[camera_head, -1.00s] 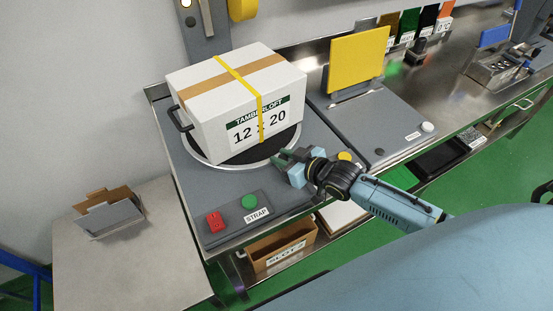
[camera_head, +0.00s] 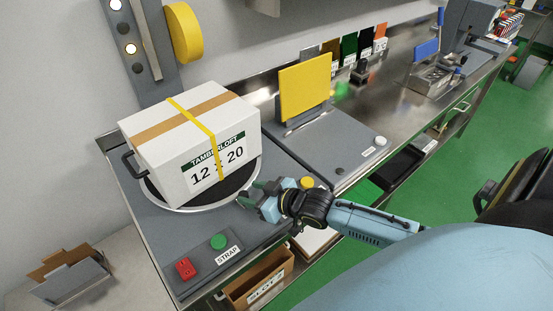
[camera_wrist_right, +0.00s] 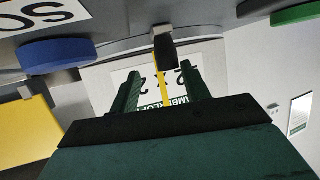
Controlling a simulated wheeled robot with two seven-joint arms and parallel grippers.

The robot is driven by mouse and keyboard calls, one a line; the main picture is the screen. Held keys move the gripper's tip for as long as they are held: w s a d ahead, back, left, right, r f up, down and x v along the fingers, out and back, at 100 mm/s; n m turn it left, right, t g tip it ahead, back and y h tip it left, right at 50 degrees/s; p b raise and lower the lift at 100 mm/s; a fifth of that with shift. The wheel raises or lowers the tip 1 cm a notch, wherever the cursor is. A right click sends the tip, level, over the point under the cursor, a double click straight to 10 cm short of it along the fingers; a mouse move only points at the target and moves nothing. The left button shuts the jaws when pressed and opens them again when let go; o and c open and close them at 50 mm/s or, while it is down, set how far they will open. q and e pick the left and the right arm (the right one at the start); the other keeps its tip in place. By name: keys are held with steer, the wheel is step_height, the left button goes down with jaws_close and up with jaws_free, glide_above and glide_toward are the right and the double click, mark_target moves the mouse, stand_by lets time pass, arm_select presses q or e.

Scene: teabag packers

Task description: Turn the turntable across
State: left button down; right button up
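The round turntable (camera_head: 186,206) has a dark top and a silver rim. A black handle (camera_head: 129,163) sticks up at its left side. A white carton (camera_head: 165,153) with a brown tape band and a yellow strap stands on it. My right gripper (camera_head: 248,195) is at the turntable's front right rim. In the right wrist view its two green fingers (camera_wrist_right: 163,92) are apart, with a black grip-like part (camera_wrist_right: 164,46) ahead between them and the carton's label beyond. I cannot tell whether the fingers touch that part. My left gripper is not in view.
A panel with a red button (camera_head: 185,268) and a green button (camera_head: 218,242) lies in front of the turntable. A yellow upright plate (camera_head: 305,86) stands to the right. A brown bin (camera_head: 258,285) is below the bench edge.

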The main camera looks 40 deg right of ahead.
steer(key=v, duration=1)
steer(key=shift+s, duration=0.3)
steer(key=shift+r, duration=0.1)
